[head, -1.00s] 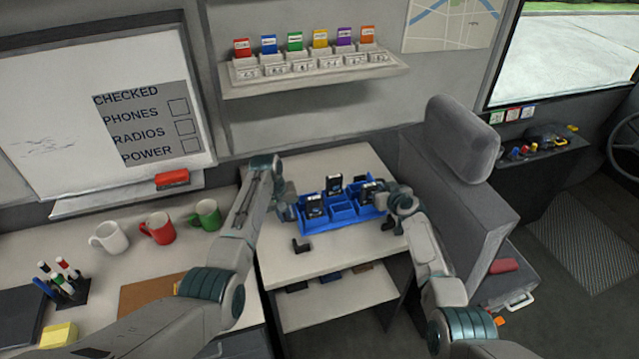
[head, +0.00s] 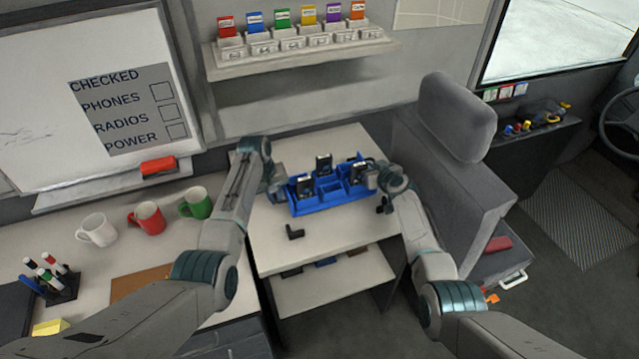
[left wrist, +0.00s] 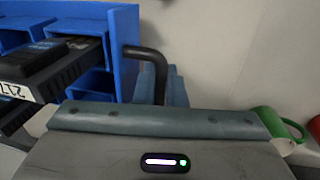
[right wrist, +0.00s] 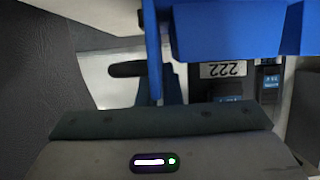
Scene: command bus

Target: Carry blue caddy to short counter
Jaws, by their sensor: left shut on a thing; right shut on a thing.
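The blue caddy (head: 333,205) is over the white-topped table, level, with several black devices standing in its compartments. My left gripper (head: 278,187) is shut at the caddy's left end; in the left wrist view a black bent handle (left wrist: 150,55) on the caddy's blue end wall (left wrist: 125,45) runs down to the fingers. My right gripper (head: 376,181) is shut at the right end, where a dark handle (right wrist: 130,69) shows beside the blue wall (right wrist: 235,30). The fingertips are mostly hidden. I cannot tell whether the caddy's base touches the table.
The white-topped table (head: 340,247) has a small black bracket (head: 294,231) in front of the caddy. A counter (head: 150,250) at left holds mugs, a pen holder and a brown board. A grey seat (head: 450,165) stands close on the right. A card shelf (head: 300,60) is behind.

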